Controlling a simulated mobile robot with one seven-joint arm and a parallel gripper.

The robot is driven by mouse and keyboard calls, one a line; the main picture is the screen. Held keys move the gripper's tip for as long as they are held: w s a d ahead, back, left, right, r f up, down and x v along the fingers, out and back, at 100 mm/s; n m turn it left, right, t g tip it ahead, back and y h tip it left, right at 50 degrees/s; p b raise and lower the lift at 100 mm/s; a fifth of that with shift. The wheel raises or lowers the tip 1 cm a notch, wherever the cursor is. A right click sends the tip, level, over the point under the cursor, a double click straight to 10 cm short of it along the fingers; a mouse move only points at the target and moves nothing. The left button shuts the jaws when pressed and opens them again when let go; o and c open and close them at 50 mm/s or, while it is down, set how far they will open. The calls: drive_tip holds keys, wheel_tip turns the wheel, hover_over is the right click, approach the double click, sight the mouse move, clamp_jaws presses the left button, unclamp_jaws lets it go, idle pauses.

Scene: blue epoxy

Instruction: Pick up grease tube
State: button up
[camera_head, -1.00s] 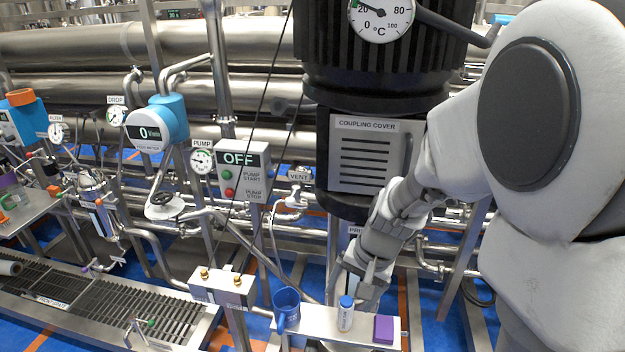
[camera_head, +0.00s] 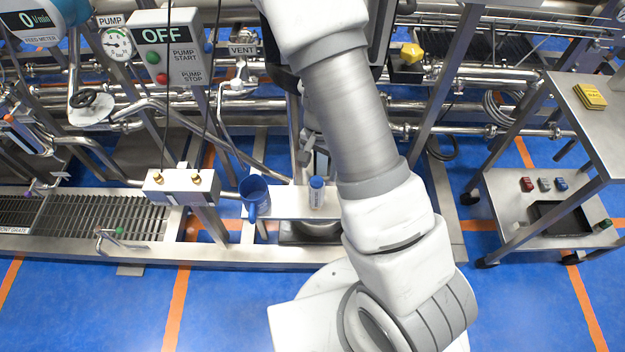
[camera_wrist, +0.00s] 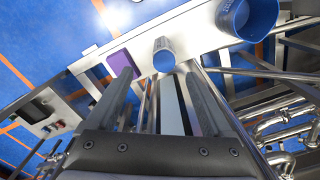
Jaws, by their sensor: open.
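The grease tube, a small white tube with a blue cap (camera_head: 317,190), stands upright on a narrow light shelf (camera_head: 290,208), just left of my arm in the head view. In the wrist view the tube (camera_wrist: 163,58) shows its blue end towards the camera, beyond and between my finger ends. My gripper (camera_wrist: 161,76) is open, with nothing between its fingers. I cannot tell the exact gap between fingers and tube. In the head view the gripper is mostly hidden by my arm.
A blue mug (camera_head: 255,194) stands close to the left of the tube. A purple block (camera_wrist: 122,62) lies on the tube's other side, near the left finger. Pipes (camera_wrist: 285,120) run close by on the right in the wrist view. Open blue floor (camera_head: 90,310) lies in front.

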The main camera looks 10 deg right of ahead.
sight(318, 180)
drive_tip(key=shift+w+f, duration=0.1)
drive_tip(key=shift+w, duration=0.3)
drive_tip(key=shift+f, duration=0.3)
wheel_tip(318, 180, down, 6)
drive_tip(key=shift+b, duration=0.9)
drive_tip(key=shift+a+f+b, duration=0.2)
drive_tip(key=shift+f+b, duration=0.5)
drive_tip(key=shift+f, duration=2.05)
drive_tip(key=shift+s, duration=0.1)
clamp_jaws()
